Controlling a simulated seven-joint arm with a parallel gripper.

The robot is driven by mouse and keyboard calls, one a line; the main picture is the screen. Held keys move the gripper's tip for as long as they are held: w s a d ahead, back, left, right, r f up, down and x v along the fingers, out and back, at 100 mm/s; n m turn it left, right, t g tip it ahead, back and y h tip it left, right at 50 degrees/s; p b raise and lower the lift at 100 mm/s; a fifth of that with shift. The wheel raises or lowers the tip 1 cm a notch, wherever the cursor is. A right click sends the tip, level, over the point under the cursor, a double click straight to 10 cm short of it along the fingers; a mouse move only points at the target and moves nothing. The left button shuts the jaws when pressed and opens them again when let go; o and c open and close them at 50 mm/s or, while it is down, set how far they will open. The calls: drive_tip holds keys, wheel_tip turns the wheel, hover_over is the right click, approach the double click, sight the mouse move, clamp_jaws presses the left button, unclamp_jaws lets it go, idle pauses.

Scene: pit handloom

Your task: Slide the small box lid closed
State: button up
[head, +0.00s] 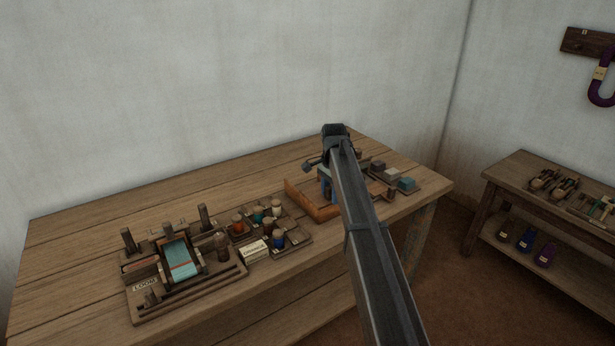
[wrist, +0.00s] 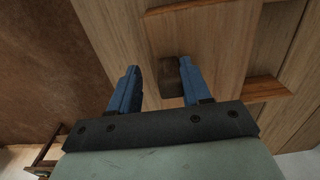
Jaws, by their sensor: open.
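The small wooden box (head: 313,205) sits on the right part of the table in the head view, partly hidden behind my arm. In the wrist view a pale wooden panel, apparently its lid (wrist: 215,40), carries a small dark brown knob (wrist: 169,78). My gripper (wrist: 160,68) is open with its two blue fingers apart. The knob appears in the gap, close beside the right finger; I cannot tell whether they touch. In the head view my gripper (head: 327,185) is over the box, and my arm hides the lid's position.
A loom model (head: 180,262) stands at the left of the table. A tray of small jars (head: 270,222) is left of the box. A tray with several blocks (head: 392,173) is at its right. A side shelf (head: 530,180) stands further right. The table's back left is clear.

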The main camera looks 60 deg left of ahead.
idle(0.5)
drive_tip(key=shift+a, duration=0.35)
drive_tip(key=shift+o, duration=0.8)
drive_tip(key=shift+r, duration=0.1)
drive_tip(key=shift+r, duration=3.15)
